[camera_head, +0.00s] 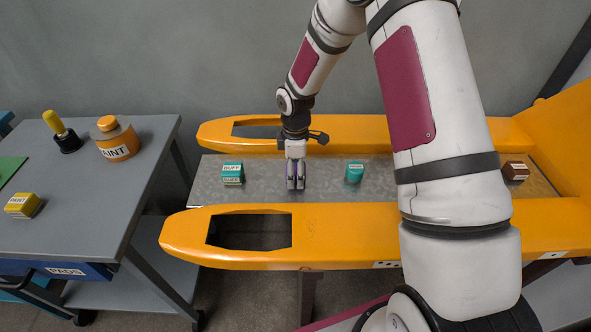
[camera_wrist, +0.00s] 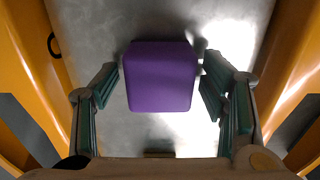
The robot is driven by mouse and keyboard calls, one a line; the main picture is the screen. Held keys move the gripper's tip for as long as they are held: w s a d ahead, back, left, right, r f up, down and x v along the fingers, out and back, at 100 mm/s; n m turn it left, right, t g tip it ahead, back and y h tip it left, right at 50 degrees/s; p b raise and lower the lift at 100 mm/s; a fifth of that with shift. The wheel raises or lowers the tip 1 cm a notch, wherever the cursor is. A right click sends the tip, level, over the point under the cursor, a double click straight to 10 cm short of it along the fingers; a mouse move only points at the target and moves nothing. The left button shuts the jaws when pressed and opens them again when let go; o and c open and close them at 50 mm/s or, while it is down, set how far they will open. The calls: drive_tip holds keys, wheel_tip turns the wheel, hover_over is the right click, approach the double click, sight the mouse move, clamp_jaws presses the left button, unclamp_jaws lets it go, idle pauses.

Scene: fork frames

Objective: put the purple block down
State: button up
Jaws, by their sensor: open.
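The purple block (camera_wrist: 160,77) sits on the grey metal surface (camera_wrist: 95,30) between my gripper's fingers in the wrist view. My gripper (camera_wrist: 160,90) is open, with a gap visible on each side of the block. In the head view my gripper (camera_head: 295,178) points down at the grey metal surface (camera_head: 265,190) between the two yellow-orange beams. There the block is mostly hidden by the fingers, with only slivers of purple showing.
A teal block (camera_head: 232,174) labelled BUFF stands left of my gripper, and a teal round piece (camera_head: 354,173) to the right. A brown block (camera_head: 515,171) is at the far right. Orange beams (camera_head: 350,225) flank the surface. A grey cart (camera_head: 90,205) with paint items stands left.

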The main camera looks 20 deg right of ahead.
wheel_tip(320, 180, up, 12)
drive_tip(key=r, duration=0.1)
wheel_tip(320, 180, up, 8)
drive_tip(key=m+h, duration=0.1)
drive_tip(key=m, duration=0.2)
hover_over(296, 168)
drive_tip(key=s, duration=0.5)
drive_tip(key=s+r+m+t, duration=0.1)
drive_tip(key=s+r+m, duration=0.2)
drive_tip(key=s, duration=0.6)
drive_tip(key=s+r+m+t, duration=0.1)
drive_tip(key=s+r+m, duration=0.3)
drive_tip(key=s, duration=0.5)
drive_tip(key=s+r+m+t+y, duration=0.1)
drive_tip(key=s+r+m, duration=0.3)
drive_tip(key=s, duration=0.5)
drive_tip(key=shift+r+t, duration=0.15)
drive_tip(key=shift+t, duration=0.15)
drive_tip(key=shift+d, duration=0.1)
wheel_tip(296, 168, up, 3)
drive_tip(key=shift+f+t+p, duration=0.1)
drive_tip(key=shift+t+p, duration=0.2)
drive_tip(key=shift+p, duration=0.95)
